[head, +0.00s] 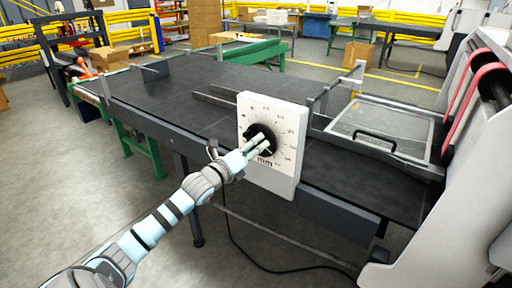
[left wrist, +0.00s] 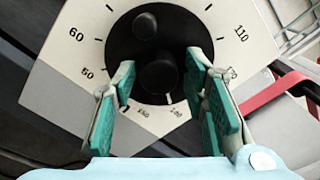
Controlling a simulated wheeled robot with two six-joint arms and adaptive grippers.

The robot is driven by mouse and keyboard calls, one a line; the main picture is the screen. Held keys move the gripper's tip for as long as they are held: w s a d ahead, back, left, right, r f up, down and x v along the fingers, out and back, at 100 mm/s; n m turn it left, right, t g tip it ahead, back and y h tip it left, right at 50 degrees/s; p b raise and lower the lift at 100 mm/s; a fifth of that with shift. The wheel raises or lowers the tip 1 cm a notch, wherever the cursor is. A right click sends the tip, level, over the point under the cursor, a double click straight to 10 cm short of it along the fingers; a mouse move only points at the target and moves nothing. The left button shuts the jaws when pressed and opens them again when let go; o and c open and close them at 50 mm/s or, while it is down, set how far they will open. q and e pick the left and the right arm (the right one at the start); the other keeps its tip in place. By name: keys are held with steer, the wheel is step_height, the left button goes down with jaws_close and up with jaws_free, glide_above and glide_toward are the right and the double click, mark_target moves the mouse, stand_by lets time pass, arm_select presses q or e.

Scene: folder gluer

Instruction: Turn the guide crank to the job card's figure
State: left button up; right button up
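The guide crank is a round black dial (head: 258,134) on a white plate (head: 287,172) marked "mm", with figures around it. In the left wrist view the dial (left wrist: 120,47) carries two round black knobs, one near its middle (left wrist: 158,77) and one near its upper edge (left wrist: 145,25). A short white line shows below the middle knob. Figures 50, 60 and 110 are legible. My left gripper (head: 261,142) is at the dial; its green-padded fingers (left wrist: 158,82) are open on either side of the middle knob, with gaps visible. My right gripper and the job card are not seen.
The plate stands at the front edge of a long dark table (head: 180,100). A flat tray with a black handle (head: 376,138) lies to the right, beside a large white machine (head: 465,190). A black cable (head: 232,240) hangs below. Grey floor is free at front left.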

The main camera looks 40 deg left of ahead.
arm_select(q)
jaws_close()
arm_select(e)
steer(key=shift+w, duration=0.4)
